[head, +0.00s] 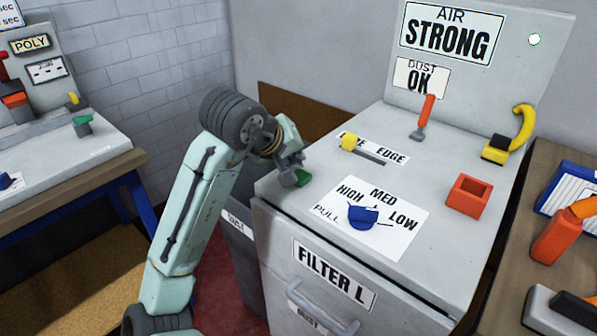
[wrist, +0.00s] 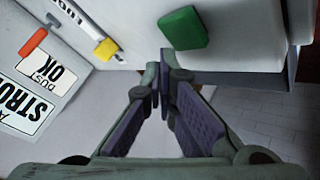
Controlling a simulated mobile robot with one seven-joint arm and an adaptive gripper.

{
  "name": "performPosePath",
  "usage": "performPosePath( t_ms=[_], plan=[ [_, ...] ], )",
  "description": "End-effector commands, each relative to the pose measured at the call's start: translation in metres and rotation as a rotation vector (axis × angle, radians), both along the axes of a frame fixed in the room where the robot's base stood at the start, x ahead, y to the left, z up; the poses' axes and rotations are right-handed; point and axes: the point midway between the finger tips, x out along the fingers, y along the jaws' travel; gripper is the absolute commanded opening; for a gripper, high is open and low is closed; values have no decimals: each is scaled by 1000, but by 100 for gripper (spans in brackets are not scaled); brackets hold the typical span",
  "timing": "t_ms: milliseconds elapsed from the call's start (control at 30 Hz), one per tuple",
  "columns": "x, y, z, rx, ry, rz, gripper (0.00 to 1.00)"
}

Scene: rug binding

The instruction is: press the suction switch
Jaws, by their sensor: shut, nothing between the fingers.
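A green switch block (head: 303,178) sits at the near left corner of the grey cabinet top, and no label on it is readable. I take it to be the suction switch. It also shows in the wrist view (wrist: 184,28), just beyond the fingertips. My gripper (head: 288,177) is at that corner, beside the green switch on its left in the head view. In the wrist view its fingers (wrist: 163,85) are shut and empty, with a small gap visible between their tips and the switch. I cannot tell whether they touch it in the head view.
The cabinet top holds a yellow slider knob (head: 349,142), a blue dial (head: 363,216), a red lever (head: 424,116), a red open box (head: 469,195) and a yellow hooked handle (head: 522,127). The back panel reads AIR STRONG and DUST OK (head: 421,78), with a pale round lamp (head: 534,39).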

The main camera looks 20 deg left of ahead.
Motion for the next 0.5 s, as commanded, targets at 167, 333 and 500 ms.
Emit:
performPosePath(
  t_ms=[167, 333, 500],
  plan=[
    [0, 0, 15, -1, -1, -1, 0],
    [0, -1, 33, -2, 0, -2, 0],
    [0, -1, 50, -1, -1, -1, 0]
  ],
)
